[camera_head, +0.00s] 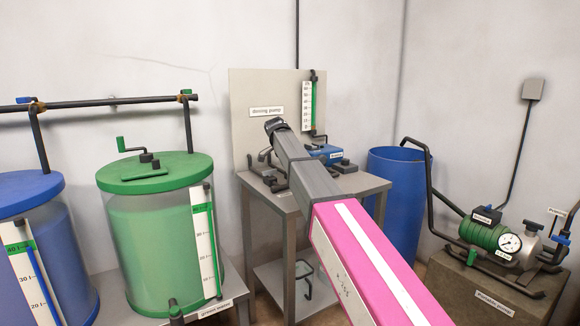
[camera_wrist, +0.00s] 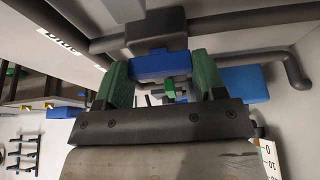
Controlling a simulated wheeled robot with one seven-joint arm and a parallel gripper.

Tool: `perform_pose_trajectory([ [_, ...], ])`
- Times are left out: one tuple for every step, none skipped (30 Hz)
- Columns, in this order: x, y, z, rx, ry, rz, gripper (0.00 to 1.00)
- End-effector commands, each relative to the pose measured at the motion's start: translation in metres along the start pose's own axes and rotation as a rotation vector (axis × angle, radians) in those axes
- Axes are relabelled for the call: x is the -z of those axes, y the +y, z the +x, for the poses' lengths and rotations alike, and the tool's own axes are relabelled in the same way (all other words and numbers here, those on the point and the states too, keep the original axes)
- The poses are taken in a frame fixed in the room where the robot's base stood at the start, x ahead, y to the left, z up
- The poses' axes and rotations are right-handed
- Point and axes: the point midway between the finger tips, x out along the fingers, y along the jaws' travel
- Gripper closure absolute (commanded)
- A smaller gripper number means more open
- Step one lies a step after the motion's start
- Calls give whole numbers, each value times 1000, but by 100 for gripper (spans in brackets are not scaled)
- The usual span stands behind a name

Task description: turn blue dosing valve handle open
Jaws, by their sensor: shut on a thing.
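The blue dosing valve handle (camera_wrist: 160,66) shows in the wrist view as a blue bar below a dark grey block. My gripper (camera_wrist: 163,76) has its two green fingers on either side of the bar, shut on it. In the head view my pink and grey arm reaches to the dosing pump stand, and its dark end is in front of the grey back panel (camera_head: 250,90) labelled "dosing pump". The handle and my fingertips cannot be made out there.
The blue dosing pump (camera_head: 325,152) sits on the grey stand (camera_head: 362,184), right of my arm's end. A green tank (camera_head: 150,250) and a blue tank (camera_head: 35,260) stand left. A blue barrel (camera_head: 408,200) and a green pump (camera_head: 485,235) stand right. Dark pipes surround my gripper in the wrist view.

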Motion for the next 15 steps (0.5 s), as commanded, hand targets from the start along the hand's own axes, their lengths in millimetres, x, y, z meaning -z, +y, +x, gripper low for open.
perform_pose_trajectory([
  [0,0,0,0,-1,2,60],
  [0,0,0,0,-1,2,60],
  [0,0,0,0,-1,2,60],
  [0,0,0,0,-1,2,60],
  [0,0,0,0,-1,2,30],
  [0,0,0,0,-1,2,17],
  [0,0,0,0,-1,1,11],
  [0,0,0,0,-1,1,11],
  [0,0,0,0,-1,1,11],
  [0,0,0,0,-1,1,11],
  [0,0,0,0,0,1,11],
  [0,0,0,0,0,1,11],
  [0,0,0,0,0,0,11],
  [0,0,0,0,0,0,11],
  [0,0,0,0,0,0,11],
])
